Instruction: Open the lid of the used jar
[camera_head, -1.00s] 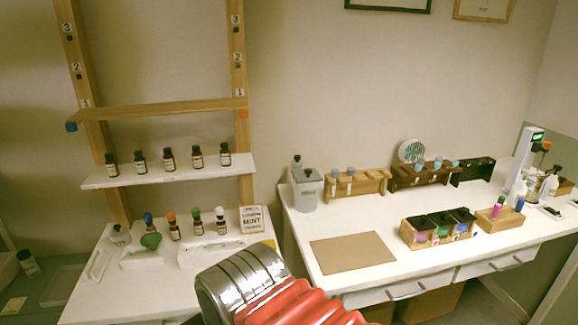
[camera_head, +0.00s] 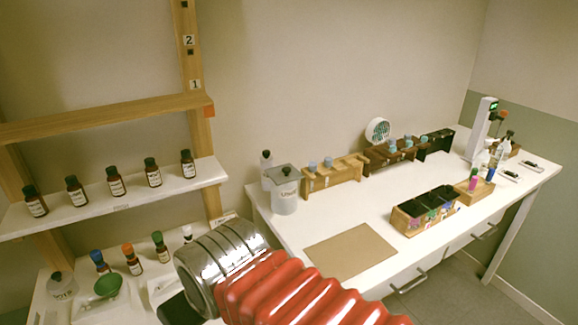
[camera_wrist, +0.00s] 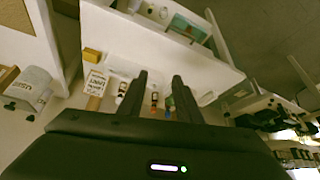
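The used jar (camera_head: 285,194) is a translucent grey container at the left end of the white desk. Its grey lid (camera_head: 283,174) with a dark knob is on it and looks shut. The jar also shows at the left edge of the wrist view (camera_wrist: 36,86), with its lettering only partly readable. In the wrist view my gripper (camera_wrist: 159,82) is open, its two dark fingers apart with no object held. The jar is well to the left of the fingers there, not touching them. In the head view my arm hides most of the gripper.
A brown mat (camera_head: 350,251) lies in front of the jar. A wooden holder (camera_head: 333,176) stands right of it, and a box of dark-topped compartments (camera_head: 426,209) farther right. Shelves with several small bottles (camera_head: 115,182) stand left.

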